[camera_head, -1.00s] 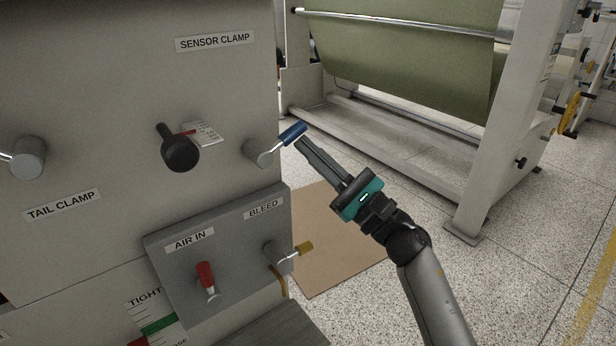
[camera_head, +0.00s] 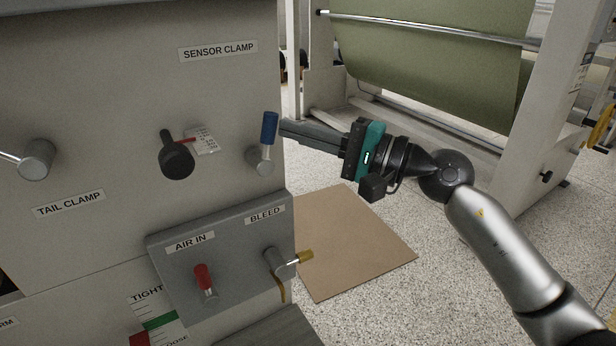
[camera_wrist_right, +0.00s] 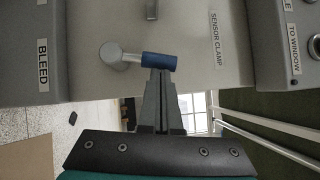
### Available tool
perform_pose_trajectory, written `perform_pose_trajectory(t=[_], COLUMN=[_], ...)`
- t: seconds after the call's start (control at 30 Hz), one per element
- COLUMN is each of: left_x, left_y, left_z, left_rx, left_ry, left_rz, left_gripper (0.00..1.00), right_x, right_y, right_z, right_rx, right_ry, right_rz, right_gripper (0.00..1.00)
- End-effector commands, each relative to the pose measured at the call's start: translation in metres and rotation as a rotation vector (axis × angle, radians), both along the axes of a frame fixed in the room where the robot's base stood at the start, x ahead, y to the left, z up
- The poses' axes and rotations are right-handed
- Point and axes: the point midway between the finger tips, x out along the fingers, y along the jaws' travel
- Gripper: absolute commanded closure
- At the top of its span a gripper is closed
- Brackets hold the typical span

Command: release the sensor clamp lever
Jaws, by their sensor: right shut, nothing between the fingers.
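The sensor clamp lever (camera_head: 268,131) has a blue grip on a metal stem and a round metal hub (camera_head: 260,161). It stands nearly upright at the right edge of the grey panel, below the SENSOR CLAMP label (camera_head: 218,51). My right gripper (camera_head: 284,128) is shut and empty, its fingertips against or very close to the right side of the blue grip. In the right wrist view the fingertips (camera_wrist_right: 160,74) meet the blue grip (camera_wrist_right: 159,61); firm contact is hard to tell. My left gripper is not in view.
The TAIL CLAMP lever (camera_head: 36,160) is further left. Cardboard (camera_head: 355,245) lies on the floor.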

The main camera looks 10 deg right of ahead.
Motion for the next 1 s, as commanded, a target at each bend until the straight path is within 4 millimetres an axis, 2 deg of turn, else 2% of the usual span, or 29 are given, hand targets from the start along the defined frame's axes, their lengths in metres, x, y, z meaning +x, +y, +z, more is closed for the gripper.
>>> perform_pose_trajectory(t=[0.4,1.0], left_x=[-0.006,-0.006], left_y=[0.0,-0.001], left_z=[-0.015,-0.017], left_rx=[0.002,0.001], left_ry=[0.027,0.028], left_rz=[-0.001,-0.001], left_gripper=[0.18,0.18], right_x=[-0.003,-0.003], right_y=[0.007,0.009], right_z=[0.007,0.007], right_rx=[-0.179,-0.202], right_ry=[-0.063,-0.071], right_rz=[0.002,0.002], right_gripper=[1.0,1.0])
